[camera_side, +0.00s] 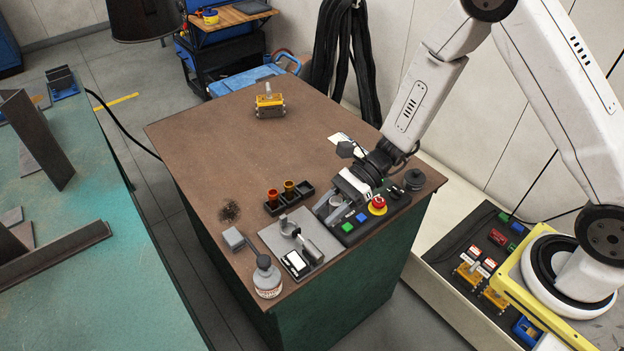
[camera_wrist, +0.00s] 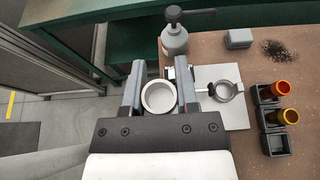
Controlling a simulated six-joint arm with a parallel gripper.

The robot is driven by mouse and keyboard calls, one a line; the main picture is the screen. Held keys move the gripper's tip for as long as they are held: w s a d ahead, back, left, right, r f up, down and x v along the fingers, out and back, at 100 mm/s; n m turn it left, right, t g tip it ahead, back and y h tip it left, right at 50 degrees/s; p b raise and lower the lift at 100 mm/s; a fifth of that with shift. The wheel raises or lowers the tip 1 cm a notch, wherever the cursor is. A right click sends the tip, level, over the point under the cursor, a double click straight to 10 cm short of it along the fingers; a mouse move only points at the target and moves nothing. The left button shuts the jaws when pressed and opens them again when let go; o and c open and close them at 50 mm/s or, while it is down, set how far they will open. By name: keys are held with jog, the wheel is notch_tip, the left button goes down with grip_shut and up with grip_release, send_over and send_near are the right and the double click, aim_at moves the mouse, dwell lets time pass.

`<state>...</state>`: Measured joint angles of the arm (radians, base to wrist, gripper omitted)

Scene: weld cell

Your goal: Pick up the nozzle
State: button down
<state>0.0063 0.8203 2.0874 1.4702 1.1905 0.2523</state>
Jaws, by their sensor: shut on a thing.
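My gripper (camera_wrist: 153,88) is shut on a pale grey, hollow round piece, the nozzle (camera_wrist: 160,98), with its open end toward the wrist camera. A finger stands on each side of it. In the side view my gripper (camera_side: 327,205) is at the front right of the brown table, and the nozzle (camera_side: 336,201) shows only partly between the fingers. I cannot tell whether its base touches anything. A ring clamp (camera_side: 289,226) stands on a light grey plate (camera_side: 272,236), to the left of my gripper there.
A black rack (camera_side: 305,190) holds amber cups (camera_side: 272,194). A button box (camera_side: 352,224) with a red stop button (camera_side: 377,204) is close to my gripper. A white bottle (camera_side: 267,282) stands near the front corner. The table's middle (camera_side: 235,150) is clear.

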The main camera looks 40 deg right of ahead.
jog(key=shift+s+d+r, duration=0.15)
jog(key=shift+s+r, duration=0.05)
jog(key=shift+s, duration=0.25)
jog(key=shift+s+d+r, duration=0.1)
jog(key=shift+s+r, duration=0.1)
jog(key=shift+s, duration=0.2)
jog(key=shift+w, duration=0.1)
jog(key=shift+w+d+r+m+t, duration=0.2)
jog(key=shift+w+d+m+t, duration=0.15)
jog(key=shift+t, duration=0.15)
jog(key=w+d+r+m+t+h, duration=0.3)
jog(key=w+d+m+t, duration=0.1)
jog(key=d+m+t, duration=0.1)
jog(key=w+d+r+m+t+h, duration=0.3)
jog(key=d+m+t, duration=0.3)
jog(key=d, duration=0.4)
jog(key=shift+w+r+m+h, duration=0.2)
jog(key=shift+w+m+h, duration=0.15)
jog(key=shift+w+h, duration=0.2)
jog(key=shift+a, duration=0.1)
